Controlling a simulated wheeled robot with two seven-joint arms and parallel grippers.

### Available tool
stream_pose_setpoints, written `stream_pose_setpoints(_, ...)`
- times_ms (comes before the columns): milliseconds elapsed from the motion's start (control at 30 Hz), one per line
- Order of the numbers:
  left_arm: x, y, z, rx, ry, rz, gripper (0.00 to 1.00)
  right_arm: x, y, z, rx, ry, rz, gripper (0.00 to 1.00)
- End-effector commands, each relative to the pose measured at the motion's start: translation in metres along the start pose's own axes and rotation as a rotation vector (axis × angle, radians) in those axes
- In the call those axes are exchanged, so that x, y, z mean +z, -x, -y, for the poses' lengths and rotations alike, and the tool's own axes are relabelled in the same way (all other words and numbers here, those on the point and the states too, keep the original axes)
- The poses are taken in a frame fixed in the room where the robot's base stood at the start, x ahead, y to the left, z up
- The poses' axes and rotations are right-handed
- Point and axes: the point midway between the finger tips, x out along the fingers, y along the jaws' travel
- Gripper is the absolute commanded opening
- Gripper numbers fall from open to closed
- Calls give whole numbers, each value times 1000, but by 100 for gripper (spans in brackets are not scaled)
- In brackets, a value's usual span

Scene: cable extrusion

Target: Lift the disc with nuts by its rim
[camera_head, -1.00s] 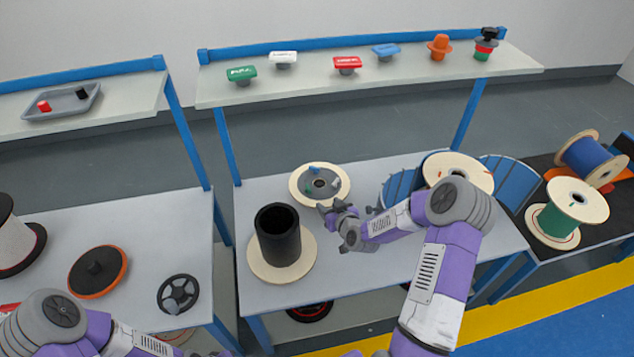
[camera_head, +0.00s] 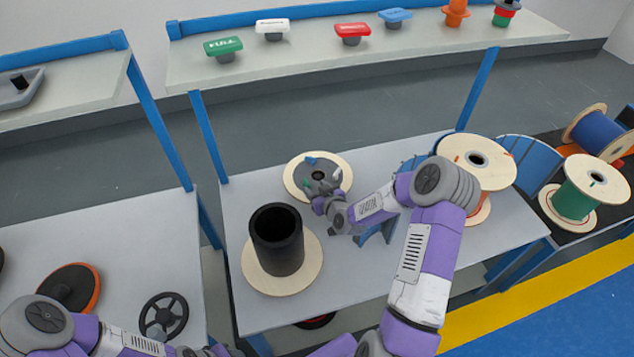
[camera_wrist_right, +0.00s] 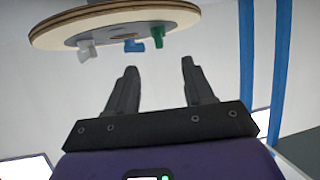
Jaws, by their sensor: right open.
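The disc with nuts (camera_head: 293,182) lies on the middle table, a pale wooden disc with a grey centre and a hole. Blue, green and white wing nuts sit on the grey part. It also shows at the top of the right wrist view (camera_wrist_right: 165,13), its nut side facing the fingers. My right gripper (camera_head: 322,203) is at the disc's near edge in the head view. In the right wrist view my right gripper (camera_wrist_right: 158,70) is open, nothing is between its fingers, and the disc is apart from the fingertips.
A black cylinder on a wooden disc (camera_head: 276,240) stands close by on the near left. A wooden-flanged spool (camera_head: 470,165) and a blue holder (camera_head: 520,160) stand to the right. A shelf with coloured knobs (camera_head: 350,60) runs behind. Bare tabletop lies at the front right.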

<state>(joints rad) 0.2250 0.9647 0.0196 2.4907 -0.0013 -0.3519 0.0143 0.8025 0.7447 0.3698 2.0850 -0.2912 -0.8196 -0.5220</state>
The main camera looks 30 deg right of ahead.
Motion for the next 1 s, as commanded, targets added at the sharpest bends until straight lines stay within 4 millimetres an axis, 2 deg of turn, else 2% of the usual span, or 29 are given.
stream_pose_setpoints(33, 0, -7, 3, 0, 0, 0, 43, 7, -3, 0, 0, 0, -1, 52)
stream_pose_setpoints(100, 0, -10, 4, 0, 0, 0, 43, 8, -7, 0, 0, 0, -1, 52)
stream_pose_setpoints(367, -1, -17, 6, 0, 0, -1, 43, 9, -33, 0, 0, 0, -1, 52)
stream_pose_setpoints(600, -2, -31, 12, 0, 0, -1, 43, 9, -67, 2, -1, -1, -2, 52)
stream_pose_setpoints(700, -2, -34, 12, 0, 0, -1, 43, 8, -76, 1, 1, -1, -2, 52)
stream_pose_setpoints(1000, -2, -33, 12, 0, 0, -1, 43, 6, -79, 1, 0, 0, -1, 51)
